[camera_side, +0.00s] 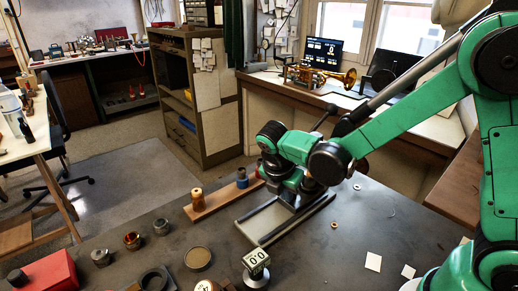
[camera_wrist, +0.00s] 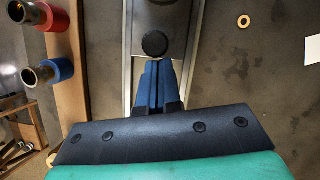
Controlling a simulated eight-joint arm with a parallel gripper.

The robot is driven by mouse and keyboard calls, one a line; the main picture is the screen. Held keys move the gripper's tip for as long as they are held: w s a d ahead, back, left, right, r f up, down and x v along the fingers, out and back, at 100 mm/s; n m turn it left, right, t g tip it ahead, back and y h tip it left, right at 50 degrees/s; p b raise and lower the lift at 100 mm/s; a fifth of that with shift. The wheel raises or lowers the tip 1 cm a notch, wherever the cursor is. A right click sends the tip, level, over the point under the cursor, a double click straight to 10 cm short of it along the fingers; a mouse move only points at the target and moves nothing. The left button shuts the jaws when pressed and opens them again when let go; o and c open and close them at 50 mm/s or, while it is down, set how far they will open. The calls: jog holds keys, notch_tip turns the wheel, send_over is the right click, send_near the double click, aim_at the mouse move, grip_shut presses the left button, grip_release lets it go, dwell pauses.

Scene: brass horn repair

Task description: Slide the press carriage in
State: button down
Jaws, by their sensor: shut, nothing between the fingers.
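The press track (camera_side: 262,223) is a pale metal bed with dark side rails, lying on the dark bench in the side view. It also shows in the wrist view (camera_wrist: 138,45). A dark round knob (camera_wrist: 155,44) stands over the bed, possibly on the press carriage; the carriage itself is hard to make out. My gripper (camera_wrist: 158,68) has its blue fingers together and empty, just below the knob in the picture. I cannot tell whether they touch it. In the side view my gripper hangs over the track and its fingertips are hard to make out.
A wooden rack (camera_side: 215,207) beside the track on the left holds spools, including a red one (camera_wrist: 54,16) and a blue one (camera_wrist: 53,71). Small cups, a dial block (camera_side: 256,262) and a red box (camera_side: 50,272) stand at the front left. A brass ring (camera_wrist: 243,20) lies right of the track.

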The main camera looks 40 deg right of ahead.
jog(key=shift+d, duration=0.25)
jog(key=a, duration=0.3)
jog(key=s+a+r, duration=0.1)
jog(key=shift+s+a, duration=0.1)
jog(key=shift+a, duration=0.3)
jog(key=w+v, duration=0.1)
jog(key=v, duration=0.8)
jog(key=s+d+m+t+y, duration=0.4)
jog(key=s+d+m+t, duration=0.1)
jog(key=m, duration=1.6)
jog(key=shift+s+d+f+t, duration=0.2)
jog(key=shift+d+t, duration=0.3)
jog(key=shift+d, duration=0.55)
